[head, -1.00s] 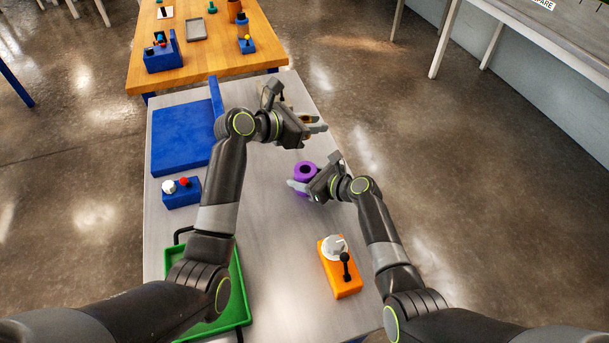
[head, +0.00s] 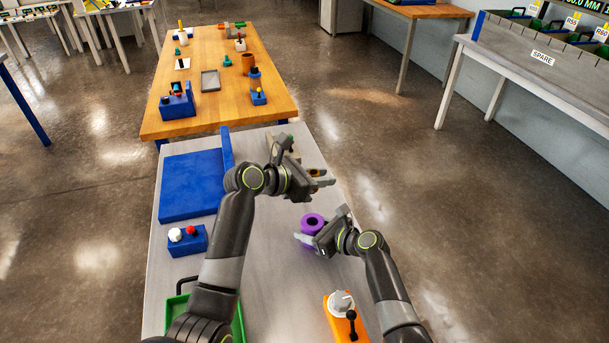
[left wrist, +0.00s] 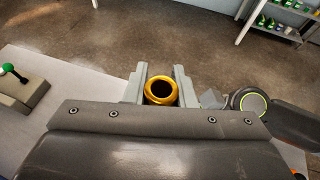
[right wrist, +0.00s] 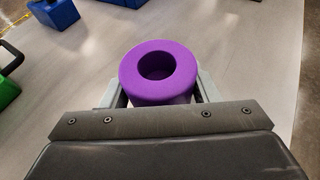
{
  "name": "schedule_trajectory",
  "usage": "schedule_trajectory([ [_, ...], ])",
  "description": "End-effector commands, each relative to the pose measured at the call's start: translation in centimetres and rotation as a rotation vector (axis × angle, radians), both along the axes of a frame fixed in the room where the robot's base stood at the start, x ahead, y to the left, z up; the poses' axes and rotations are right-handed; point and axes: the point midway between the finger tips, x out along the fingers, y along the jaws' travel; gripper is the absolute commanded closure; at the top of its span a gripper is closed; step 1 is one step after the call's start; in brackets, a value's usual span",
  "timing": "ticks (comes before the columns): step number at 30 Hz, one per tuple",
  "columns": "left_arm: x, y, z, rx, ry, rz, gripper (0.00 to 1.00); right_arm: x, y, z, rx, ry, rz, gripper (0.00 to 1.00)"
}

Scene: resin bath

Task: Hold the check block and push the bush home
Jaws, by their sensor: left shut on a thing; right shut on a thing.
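The check block is a purple round piece with a hole in its top, seen in the head view (head: 312,220) and the right wrist view (right wrist: 160,88). My right gripper (head: 316,238) is shut around it, low over the grey table. The bush is a gold ring, seen in the left wrist view (left wrist: 161,91). My left gripper (head: 322,180) is shut on it, above and beyond the check block in the head view. The bush is apart from the hole. In the head view the bush is mostly hidden by the left fingers.
On the grey table (head: 265,235) are a blue plate (head: 190,188), a blue button box (head: 187,241), an orange box with a white knob (head: 345,318) and a green tray (head: 176,309). A wooden bench (head: 215,55) with several parts stands beyond.

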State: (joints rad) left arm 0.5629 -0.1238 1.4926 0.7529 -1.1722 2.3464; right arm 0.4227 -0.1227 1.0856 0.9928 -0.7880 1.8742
Motion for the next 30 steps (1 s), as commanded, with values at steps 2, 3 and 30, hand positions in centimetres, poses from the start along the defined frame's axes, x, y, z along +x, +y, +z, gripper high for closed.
schedule_trajectory([
  [2, 0.0, 0.7, -0.7, 0.0, 0.003, 0.033, 1.0, 0.0, 0.0, 0.0, 0.0, 0.0, 0.0, 0.59],
  [3, 0.1, 1.4, -1.2, 0.001, 0.003, 0.064, 1.0, 0.0, 0.0, 0.0, 0.0, 0.0, 0.0, 0.59],
  [30, -3.8, 18.6, -14.3, 0.003, 0.005, 0.782, 1.0, 0.0, 0.0, 0.0, 0.0, 0.0, 0.0, 0.59],
])
